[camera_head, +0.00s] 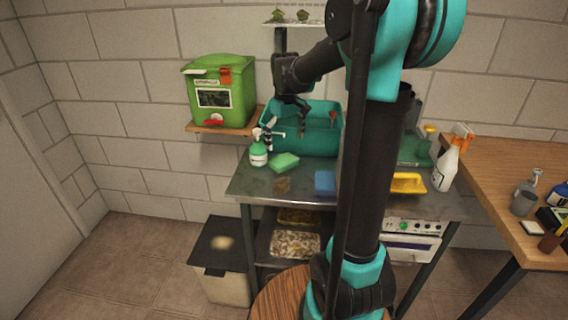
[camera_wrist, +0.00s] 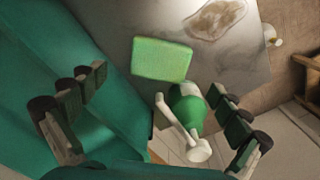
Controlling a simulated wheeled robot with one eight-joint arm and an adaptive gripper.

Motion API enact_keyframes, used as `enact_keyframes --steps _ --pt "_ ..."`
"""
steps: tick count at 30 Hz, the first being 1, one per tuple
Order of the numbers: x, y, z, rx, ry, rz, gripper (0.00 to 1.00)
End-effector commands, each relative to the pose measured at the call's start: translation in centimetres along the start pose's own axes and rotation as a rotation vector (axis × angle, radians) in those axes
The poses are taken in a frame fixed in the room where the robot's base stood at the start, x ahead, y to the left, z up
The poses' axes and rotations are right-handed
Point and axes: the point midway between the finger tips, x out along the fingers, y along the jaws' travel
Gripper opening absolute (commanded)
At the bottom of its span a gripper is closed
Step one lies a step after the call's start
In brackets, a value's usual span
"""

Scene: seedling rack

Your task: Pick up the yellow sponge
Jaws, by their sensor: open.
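A yellow object (camera_head: 408,183), which looks like the yellow sponge though its flat, rimmed shape makes this uncertain, lies on the metal table (camera_head: 262,190) to the right of my arm. It does not show in the wrist view. My gripper (camera_head: 287,122) is open and empty, in front of the teal bin (camera_head: 318,138) and well to the left of the yellow object. In the wrist view, the fingers of my gripper (camera_wrist: 156,90) are spread, with a green sponge (camera_wrist: 162,59) and a green-and-white bottle (camera_wrist: 187,108) visible below and between them.
A blue sponge (camera_head: 325,183) and a brown patch (camera_head: 282,185) are on the table. A white spray bottle (camera_head: 447,165) with an orange head stands right of the yellow object. A green box (camera_head: 219,92) sits on a wall shelf. A wooden table (camera_head: 500,190) is at right.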

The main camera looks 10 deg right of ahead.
Motion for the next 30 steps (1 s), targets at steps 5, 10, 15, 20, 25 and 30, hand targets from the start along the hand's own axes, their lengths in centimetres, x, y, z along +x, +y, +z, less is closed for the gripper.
enact_keyframes --steps 5,10,15,20,25,30 --pt "1.2 0.0 0.0 0.000 0.000 0.000 1.00" --pt "2.9 0.0 -0.4 0.000 0.000 0.000 1.00" --pt "5.3 0.0 -0.7 0.000 0.000 0.000 1.00" --pt "6.3 0.0 -0.7 0.000 0.000 0.000 1.00" --pt "6.4 0.0 -0.7 0.000 0.000 0.000 1.00" --pt "6.4 0.0 -0.7 0.000 0.000 0.000 0.84"
